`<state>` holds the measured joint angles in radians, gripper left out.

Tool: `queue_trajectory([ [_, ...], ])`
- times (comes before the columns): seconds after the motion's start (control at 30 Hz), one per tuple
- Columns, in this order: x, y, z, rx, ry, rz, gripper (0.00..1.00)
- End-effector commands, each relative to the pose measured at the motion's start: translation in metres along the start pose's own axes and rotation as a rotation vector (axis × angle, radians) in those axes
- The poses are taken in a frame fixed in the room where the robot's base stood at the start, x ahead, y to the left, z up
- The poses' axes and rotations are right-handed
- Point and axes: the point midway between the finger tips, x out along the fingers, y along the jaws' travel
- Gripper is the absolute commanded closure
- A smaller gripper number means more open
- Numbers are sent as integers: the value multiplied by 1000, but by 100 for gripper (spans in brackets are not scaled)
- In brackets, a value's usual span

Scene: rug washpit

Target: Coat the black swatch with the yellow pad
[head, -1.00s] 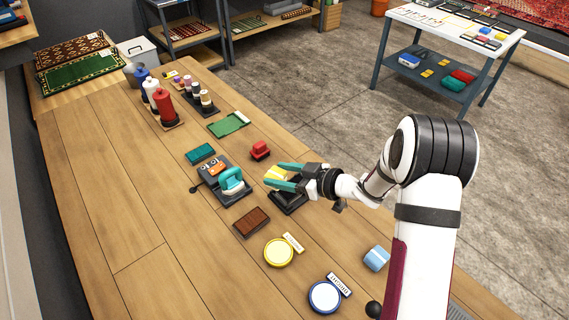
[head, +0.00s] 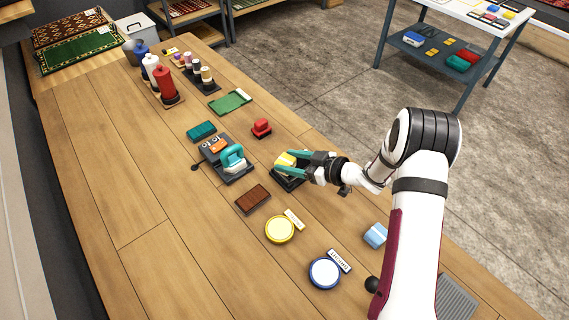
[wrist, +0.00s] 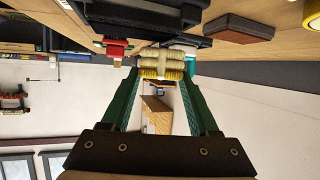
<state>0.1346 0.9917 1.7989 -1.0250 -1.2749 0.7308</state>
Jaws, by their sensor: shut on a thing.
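My gripper (head: 287,164) is shut on the yellow pad (head: 284,158). The pad also shows between the fingertips in the wrist view (wrist: 161,65), with a pale band across it. Below the gripper, a flat black piece (head: 289,183) lies on the table and looks like the black swatch. The gripper and fingers partly cover it. The pad appears above the black piece; I cannot tell whether they touch. A dark flat shape also fills the upper part of the wrist view (wrist: 145,14).
A grey stand with a teal-handled block (head: 232,157) is left of my gripper. A red block (head: 262,128) is behind it and a brown block (head: 253,199) in front. A yellow-lidded tin (head: 279,229), a blue-rimmed tin (head: 324,272) and a light blue block (head: 375,234) are nearer.

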Motion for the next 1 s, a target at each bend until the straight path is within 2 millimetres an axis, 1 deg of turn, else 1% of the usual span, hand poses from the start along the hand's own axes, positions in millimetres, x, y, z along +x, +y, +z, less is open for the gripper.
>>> queue_trajectory([
  [0.1, -4, 10, -2, -1, 1, 1, 92],
  [0.77, -20, 67, 5, -1, 0, 1, 92],
  [1.0, -14, 46, 2, 0, 0, -3, 92],
])
